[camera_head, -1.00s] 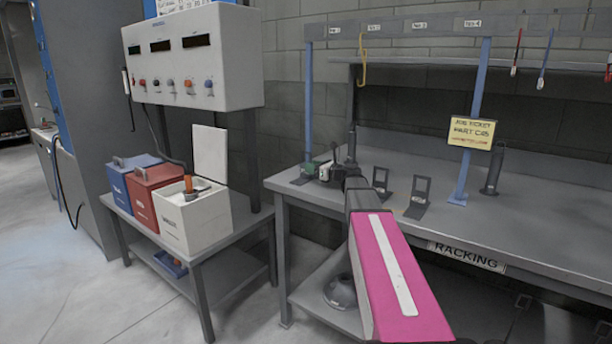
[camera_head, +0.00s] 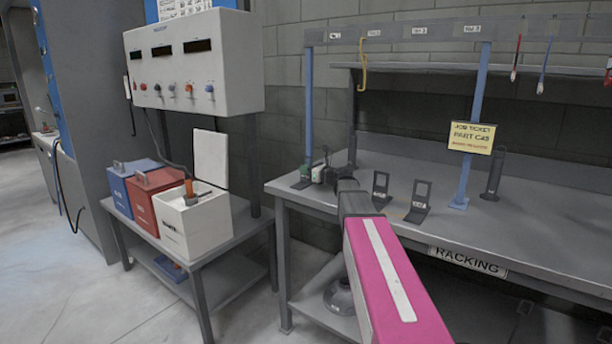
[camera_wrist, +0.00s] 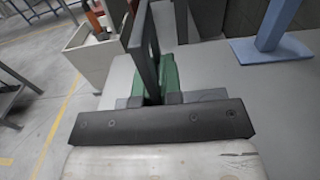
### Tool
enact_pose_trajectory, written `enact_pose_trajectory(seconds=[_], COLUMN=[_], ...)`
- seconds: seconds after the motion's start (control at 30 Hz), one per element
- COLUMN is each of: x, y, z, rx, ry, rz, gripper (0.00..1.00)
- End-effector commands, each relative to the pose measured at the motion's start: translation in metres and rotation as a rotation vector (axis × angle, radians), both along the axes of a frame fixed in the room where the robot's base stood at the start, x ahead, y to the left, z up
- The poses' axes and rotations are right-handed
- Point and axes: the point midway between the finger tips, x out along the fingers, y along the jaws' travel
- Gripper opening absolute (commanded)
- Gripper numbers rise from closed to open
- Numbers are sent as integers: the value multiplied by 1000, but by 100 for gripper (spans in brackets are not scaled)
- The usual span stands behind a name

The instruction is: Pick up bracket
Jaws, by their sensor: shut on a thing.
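My gripper (camera_head: 322,172) is over the left end of the grey workbench, close to the foot of the left blue post. In the wrist view my gripper (camera_wrist: 155,85), with green at the fingers, is shut on a dark upright bracket (camera_wrist: 143,50) with a framed opening. Its lower part is hidden by the gripper body, so I cannot tell whether it touches the bench. In the head view the held bracket is too small and dark to make out clearly. Two more dark brackets stand on the bench, one (camera_head: 381,186) just right of my wrist and another (camera_head: 419,200) farther right.
The blue posts (camera_head: 309,105) (camera_head: 472,130) carry a rail with hooks (camera_head: 363,65). A job ticket (camera_head: 471,137) hangs on the right post. Left of the bench, a low table holds blue (camera_head: 135,180), red (camera_head: 157,200) and white (camera_head: 197,228) bins. A gap separates bench and table.

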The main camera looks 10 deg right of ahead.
Motion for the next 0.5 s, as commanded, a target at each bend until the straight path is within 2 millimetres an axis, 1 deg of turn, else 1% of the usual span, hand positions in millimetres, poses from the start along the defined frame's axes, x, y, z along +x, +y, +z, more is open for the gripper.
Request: enact_pose_trajectory(seconds=[0.17, 0.33, 0.4, 0.5], x=[0, 0, -13, -25], y=[0, 0, 15, 34], z=[15, 43, 51, 63], rx=[1, 1, 1, 1], ry=[-1, -4, -2, -4], rz=[0, 0, 3, 3], gripper=[0, 0, 0, 0])
